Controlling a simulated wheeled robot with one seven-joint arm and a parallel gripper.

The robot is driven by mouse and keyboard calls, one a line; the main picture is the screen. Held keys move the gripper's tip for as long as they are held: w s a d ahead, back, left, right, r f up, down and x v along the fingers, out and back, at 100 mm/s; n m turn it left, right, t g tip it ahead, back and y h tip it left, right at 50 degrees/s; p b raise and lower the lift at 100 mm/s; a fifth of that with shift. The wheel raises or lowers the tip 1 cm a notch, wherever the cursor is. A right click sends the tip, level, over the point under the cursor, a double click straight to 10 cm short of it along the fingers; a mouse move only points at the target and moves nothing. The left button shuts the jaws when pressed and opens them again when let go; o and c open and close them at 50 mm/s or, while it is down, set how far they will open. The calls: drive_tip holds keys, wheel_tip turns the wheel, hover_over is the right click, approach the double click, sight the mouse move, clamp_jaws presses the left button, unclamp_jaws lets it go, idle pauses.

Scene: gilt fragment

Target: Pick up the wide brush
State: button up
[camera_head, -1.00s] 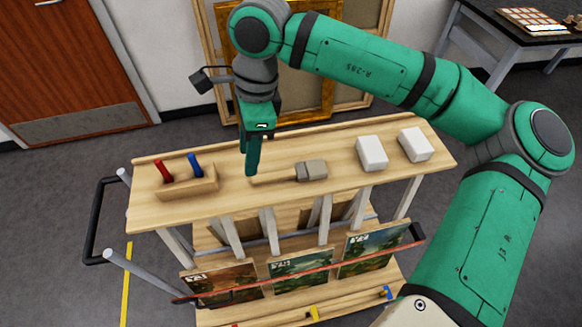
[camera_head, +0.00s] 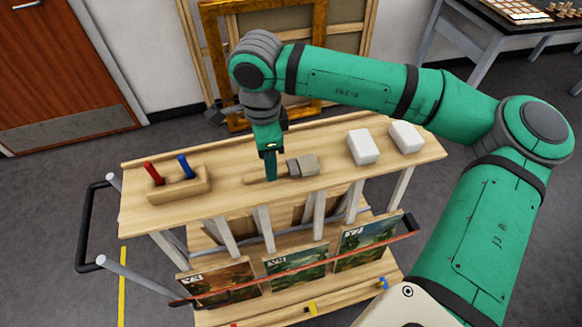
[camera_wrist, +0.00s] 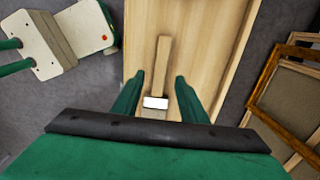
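The wide brush (camera_head: 307,165) lies flat on the wooden top of the cart (camera_head: 225,205), its pale handle pointing left and its greyish head to the right. My gripper (camera_head: 270,177) points down over the handle, close to the head. In the wrist view my gripper (camera_wrist: 160,88) is open, one finger on each side of the brush. The brush handle (camera_wrist: 163,62) runs up the picture between the fingers, with visible gaps on both sides. A bright white band crosses the brush there; the rest of the head is partly hidden by the gripper body.
A wooden holder (camera_head: 180,190) with a red and a blue handle stands at the left end of the top. Two white blocks (camera_head: 363,147) (camera_head: 406,137) sit to the right. Painted panels (camera_head: 297,265) stand below, and gilt frames (camera_head: 213,50) lean behind.

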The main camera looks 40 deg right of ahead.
drive_tip(key=shift+f, duration=1.5)
drive_tip(key=shift+c, duration=0.3)
clamp_jaws()
drive_tip(key=shift+r, duration=0.1)
